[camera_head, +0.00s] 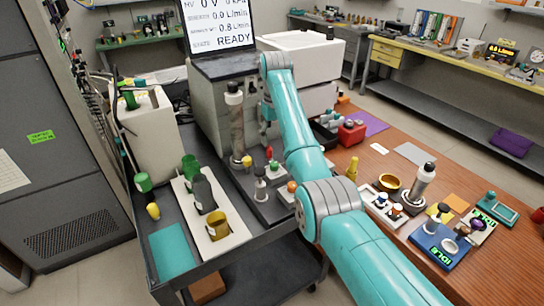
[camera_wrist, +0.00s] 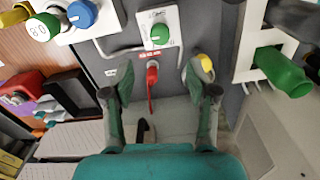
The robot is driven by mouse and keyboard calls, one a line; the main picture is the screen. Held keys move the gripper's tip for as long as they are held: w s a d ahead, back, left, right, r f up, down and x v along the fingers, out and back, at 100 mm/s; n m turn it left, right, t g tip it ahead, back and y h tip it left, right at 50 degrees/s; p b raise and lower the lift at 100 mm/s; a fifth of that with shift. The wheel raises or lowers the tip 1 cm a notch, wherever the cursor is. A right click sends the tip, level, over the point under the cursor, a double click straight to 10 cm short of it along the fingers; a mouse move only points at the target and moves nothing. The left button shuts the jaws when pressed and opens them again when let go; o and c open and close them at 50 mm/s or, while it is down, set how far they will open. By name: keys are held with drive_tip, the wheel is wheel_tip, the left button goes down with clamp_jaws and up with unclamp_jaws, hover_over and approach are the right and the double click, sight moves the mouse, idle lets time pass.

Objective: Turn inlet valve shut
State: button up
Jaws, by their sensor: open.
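In the wrist view my gripper (camera_wrist: 157,72) is open, with one dark green finger at each side of the picture's middle. A red lever-like handle (camera_wrist: 152,76) on a grey panel shows between the fingers, apart from both. Beyond it a green knob (camera_wrist: 159,33) sits on a white plate with markings. A yellow knob (camera_wrist: 205,66) is close to the right finger. I cannot tell from label text which is the inlet valve. In the head view a small red part (camera_head: 269,152) stands on the dark base, and my teal arm hides most of my gripper.
A laptop screen (camera_head: 220,22) reads 0 V, 0.0 L/min and READY. A tall clear cylinder (camera_head: 235,125) stands left of my arm. The wooden bench (camera_head: 375,165) at right holds several small items.

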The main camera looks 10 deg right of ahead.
sight(274, 163)
wheel_tip(274, 163, down, 10)
drive_tip(key=shift+f, duration=0.25)
idle(0.4)
clamp_jaws()
